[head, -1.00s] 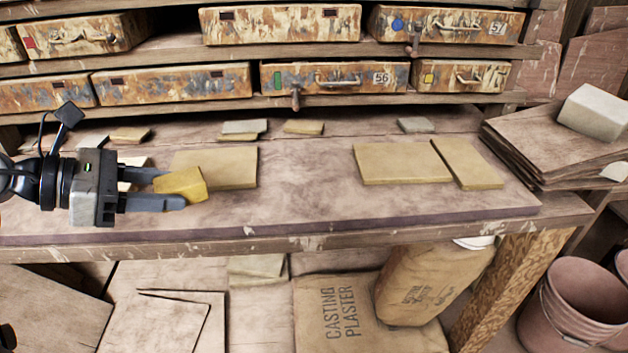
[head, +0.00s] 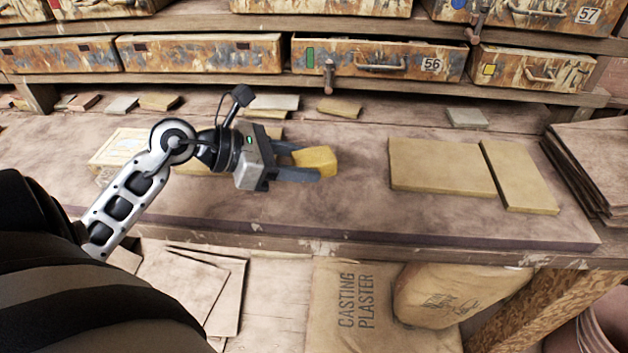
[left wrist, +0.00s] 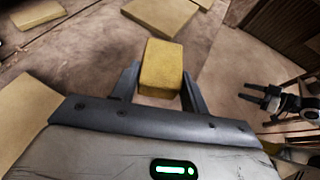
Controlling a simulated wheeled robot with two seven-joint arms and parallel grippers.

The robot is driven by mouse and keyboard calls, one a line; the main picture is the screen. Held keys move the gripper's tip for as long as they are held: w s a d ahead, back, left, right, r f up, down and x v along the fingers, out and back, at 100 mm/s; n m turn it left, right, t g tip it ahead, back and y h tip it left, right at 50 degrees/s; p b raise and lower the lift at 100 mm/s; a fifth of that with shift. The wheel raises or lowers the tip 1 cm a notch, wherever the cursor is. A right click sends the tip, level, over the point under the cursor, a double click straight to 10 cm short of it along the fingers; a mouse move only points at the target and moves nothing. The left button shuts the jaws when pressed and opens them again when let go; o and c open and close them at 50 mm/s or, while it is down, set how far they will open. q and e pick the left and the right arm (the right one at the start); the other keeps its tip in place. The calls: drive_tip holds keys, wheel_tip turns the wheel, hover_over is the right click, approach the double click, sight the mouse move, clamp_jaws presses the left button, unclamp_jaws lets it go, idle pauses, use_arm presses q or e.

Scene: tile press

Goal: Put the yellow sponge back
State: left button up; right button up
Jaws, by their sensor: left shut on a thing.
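The yellow sponge (head: 318,160) is a small block between the fingertips of my left gripper (head: 308,166). In the left wrist view the sponge (left wrist: 161,66) sticks out past the fingers, which are shut on its sides. The left gripper points right over the middle of the workbench (head: 340,215); I cannot tell its exact height. My right gripper (left wrist: 262,98) shows only in the left wrist view, at the right edge, with its fingers apart and nothing between them.
Two tan tiles (head: 442,166) (head: 519,176) lie on the bench to the right. Small tile pieces (head: 339,107) lie along the back under drawers, among them drawer 56 (head: 378,60). Stacked boards (head: 590,165) stand at the right end. Bare bench lies between sponge and tiles.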

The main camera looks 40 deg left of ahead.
sight(313, 198)
use_arm(q)
drive_tip(key=shift+w+d+f, duration=0.35)
drive_tip(key=shift+w+f, duration=0.1)
drive_tip(key=shift+f, duration=0.2)
drive_tip(key=shift+w+d+f, duration=0.3)
drive_tip(key=shift+w+f, duration=0.1)
drive_tip(key=shift+f, duration=0.2)
drive_tip(key=shift+w+d+f, duration=0.1)
drive_tip(key=shift+f, duration=0.8)
drive_tip(key=shift+w+d+f, duration=0.1)
drive_tip(key=shift+f, duration=0.8)
drive_tip(key=shift+f, duration=0.2)
drive_tip(key=o, duration=0.9)
drive_tip(key=shift+r, duration=0.1)
drive_tip(key=shift+r+p, duration=0.15)
drive_tip(key=shift+p, duration=0.15)
drive_tip(key=b+v, duration=0.1)
drive_tip(key=v, duration=1.1)
drive_tip(key=shift+b, duration=0.3)
